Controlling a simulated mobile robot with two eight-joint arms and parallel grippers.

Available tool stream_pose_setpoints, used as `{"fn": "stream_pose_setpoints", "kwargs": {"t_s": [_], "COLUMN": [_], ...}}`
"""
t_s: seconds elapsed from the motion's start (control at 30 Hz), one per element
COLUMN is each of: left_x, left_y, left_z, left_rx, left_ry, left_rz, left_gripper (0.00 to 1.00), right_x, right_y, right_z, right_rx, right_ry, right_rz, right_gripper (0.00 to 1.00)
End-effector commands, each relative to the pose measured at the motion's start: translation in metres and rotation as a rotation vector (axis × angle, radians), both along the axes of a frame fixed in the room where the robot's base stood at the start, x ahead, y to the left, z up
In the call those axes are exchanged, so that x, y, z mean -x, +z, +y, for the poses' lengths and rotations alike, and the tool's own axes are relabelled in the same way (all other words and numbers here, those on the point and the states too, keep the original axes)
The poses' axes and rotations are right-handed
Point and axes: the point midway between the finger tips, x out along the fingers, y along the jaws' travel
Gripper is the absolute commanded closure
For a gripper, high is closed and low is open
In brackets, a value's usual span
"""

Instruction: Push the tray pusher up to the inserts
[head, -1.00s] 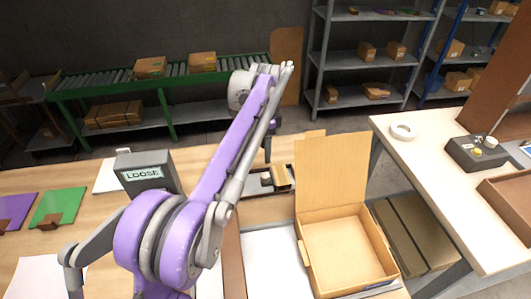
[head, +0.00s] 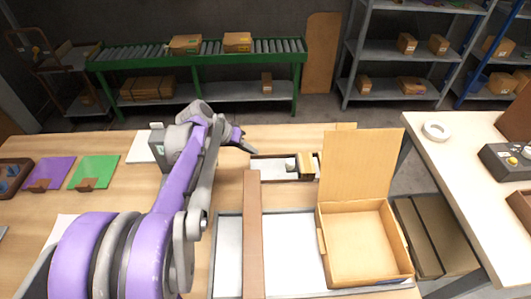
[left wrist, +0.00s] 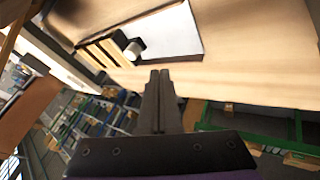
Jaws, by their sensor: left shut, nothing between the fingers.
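The shallow dark-rimmed tray (head: 270,180) lies at the back of the bench. At its right end are the tan inserts (head: 307,163). The tray pusher, with a grey knob (head: 291,165), is close beside them on their left; I cannot tell if they touch.
An open cardboard box (head: 365,245) with a raised lid stands in front of the tray's right end. A brown strip (head: 252,235) runs forward from the tray. Purple (head: 50,172) and green (head: 95,172) sheets lie left. Bare bench lies behind the tray.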

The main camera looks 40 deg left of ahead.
Motion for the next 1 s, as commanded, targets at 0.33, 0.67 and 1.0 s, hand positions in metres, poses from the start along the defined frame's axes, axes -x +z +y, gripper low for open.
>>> {"fn": "stream_pose_setpoints", "kwargs": {"t_s": [0.33, 0.67, 1.0], "left_x": [-0.04, -0.065, -0.069], "left_y": [-0.058, -0.072, -0.072], "left_z": [-0.019, -0.052, -0.059], "left_rx": [-0.003, -0.003, -0.004], "left_ry": [-0.01, -0.01, -0.007], "left_rz": [0.002, 0.002, 0.002], "left_gripper": [1.0, 1.0, 1.0], "right_x": [0.001, 0.001, 0.001], "right_y": [-0.009, -0.008, -0.008], "right_z": [0.0, 0.0, 0.0], "right_rx": [0.0, 0.0, 0.0], "right_ry": [0.0, 0.0, 0.0], "right_rz": [0.003, 0.003, 0.003], "right_gripper": [1.0, 1.0, 1.0]}}
